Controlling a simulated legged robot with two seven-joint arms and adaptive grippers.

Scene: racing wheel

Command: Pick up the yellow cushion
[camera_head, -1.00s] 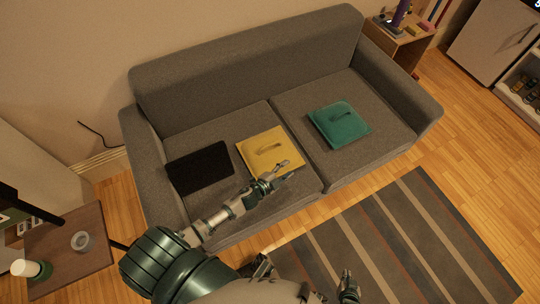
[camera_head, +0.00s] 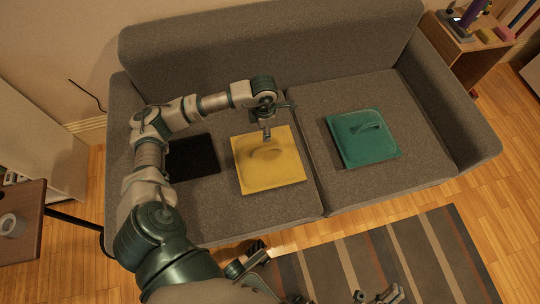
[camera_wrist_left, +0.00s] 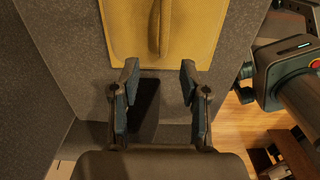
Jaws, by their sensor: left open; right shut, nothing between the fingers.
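The yellow cushion (camera_head: 268,175) lies flat on the middle of the sofa seat, with a raised handle-like strap (camera_head: 267,152) on top. My left gripper (camera_head: 267,133) hangs above the cushion's back edge, pointing down, with the strap just in front of it. In the left wrist view the cushion (camera_wrist_left: 195,35) fills the top, its strap (camera_wrist_left: 160,25) running lengthwise and lined up between the fingers. The left gripper (camera_wrist_left: 160,68) is open and empty there. My right gripper (camera_head: 385,296) is shut and empty at the bottom edge of the head view, over the rug, away from the sofa.
A green cushion (camera_head: 362,148) with a similar strap lies to the right on the grey sofa (camera_head: 300,98). A flat black item (camera_head: 195,158) lies to the left, partly behind my left arm. A side table (camera_head: 20,190) and striped rug (camera_head: 425,255) are nearby.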

